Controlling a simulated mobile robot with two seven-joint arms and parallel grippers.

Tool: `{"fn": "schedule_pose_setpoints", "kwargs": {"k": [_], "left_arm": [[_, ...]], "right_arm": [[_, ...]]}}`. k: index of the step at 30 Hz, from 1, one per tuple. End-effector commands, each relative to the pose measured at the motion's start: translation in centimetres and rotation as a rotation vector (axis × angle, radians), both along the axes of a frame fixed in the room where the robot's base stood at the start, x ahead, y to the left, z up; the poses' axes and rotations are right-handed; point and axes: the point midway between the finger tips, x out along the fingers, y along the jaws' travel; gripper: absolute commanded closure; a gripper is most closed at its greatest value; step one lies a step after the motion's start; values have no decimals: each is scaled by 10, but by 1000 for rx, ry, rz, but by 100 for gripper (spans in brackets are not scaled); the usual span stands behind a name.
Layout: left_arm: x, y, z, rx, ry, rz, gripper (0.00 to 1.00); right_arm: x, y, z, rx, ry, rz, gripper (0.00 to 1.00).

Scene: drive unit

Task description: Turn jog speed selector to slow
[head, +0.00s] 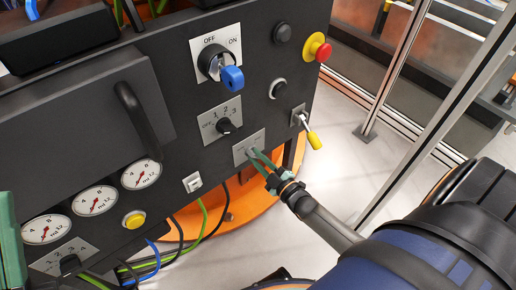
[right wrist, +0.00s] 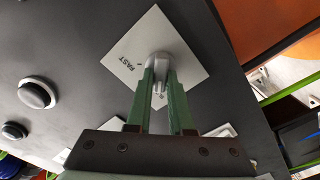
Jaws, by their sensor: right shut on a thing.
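The jog speed selector is a small grey knob (right wrist: 160,66) on a light square plate (right wrist: 158,25). The word FAST is readable on the plate's left part in the right wrist view; any other label is hidden by my fingers. In the head view the plate (head: 239,153) sits low on the dark panel, with its knob hidden behind the fingertips. My right gripper (head: 255,157) has its green fingers at the knob, shut on its grey grip, also in the right wrist view (right wrist: 160,88). A green piece (head: 10,245) at the head view's left edge looks like part of my left gripper.
Above the plate are a numbered selector (head: 224,126) and an OFF/ON switch with a blue handle (head: 232,78). A yellow-tipped lever (head: 313,139) juts out just right of my right gripper. A red stop button (head: 318,47) is at upper right. Cables hang below the panel.

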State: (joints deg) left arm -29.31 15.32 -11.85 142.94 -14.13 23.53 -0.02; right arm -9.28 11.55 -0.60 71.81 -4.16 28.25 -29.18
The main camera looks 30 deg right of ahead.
Motion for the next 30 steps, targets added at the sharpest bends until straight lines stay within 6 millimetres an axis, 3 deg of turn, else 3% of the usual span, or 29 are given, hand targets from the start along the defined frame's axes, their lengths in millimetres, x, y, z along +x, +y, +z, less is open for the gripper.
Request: {"fn": "schedule_pose_setpoints", "kwargs": {"k": [16,17,24,30], "left_arm": [[4,0,-5,1,25,4,100],[4,0,-5,1,25,4,100],[3,0,-4,-1,22,3,100],[3,0,-4,-1,21,2,100]], "right_arm": [[0,1,-1,-29,-1,1,100],[0,1,-1,-29,-1,1,79],[0,0,-1,-27,-1,0,52],[0,0,0,-27,-1,1,50]]}}
